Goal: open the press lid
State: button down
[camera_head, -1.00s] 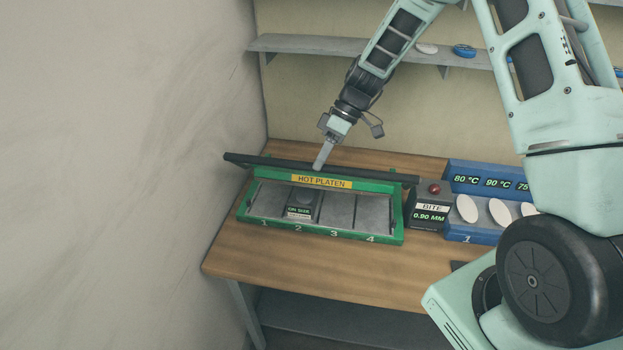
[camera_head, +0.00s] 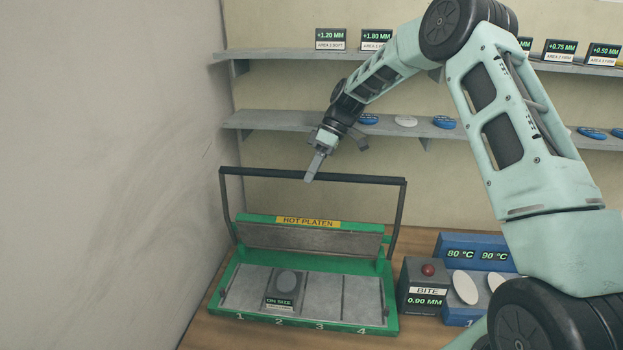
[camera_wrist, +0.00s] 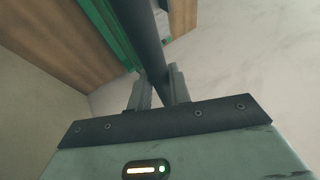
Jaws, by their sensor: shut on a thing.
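The press (camera_head: 307,327) is a green frame on the wooden table, with numbered bays 1 to 4. Its lid (camera_head: 305,237), labelled HOT PLATEN, stands raised and tilted back at the rear. The dark handle bar (camera_head: 260,174) runs level above the press on two side arms. My gripper (camera_head: 313,177) is shut on the handle bar near its middle. In the wrist view, the bar (camera_wrist: 146,40) passes between my gripper's fingers (camera_wrist: 158,92). A grey piece marked ON SIZE (camera_head: 285,290) lies in bay 2.
A grey BITE box (camera_head: 423,286) with a red button and a blue stand (camera_head: 478,252) with white ovals are right of the press. Shelves (camera_head: 270,119) with small pads and displays line the back wall. A bare wall is close on the left.

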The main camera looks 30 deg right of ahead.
jog(key=shift+w+d+f, duration=0.1)
jog(key=shift+d+f, duration=0.35)
jog(key=shift+f, duration=0.2)
jog(key=c, duration=1.3)
grip_release()
jog(key=shift+w, duration=0.1)
jog(key=shift+w+a+r, duration=0.1)
jog(key=shift+r, duration=0.25)
jog(key=shift+a, duration=0.15)
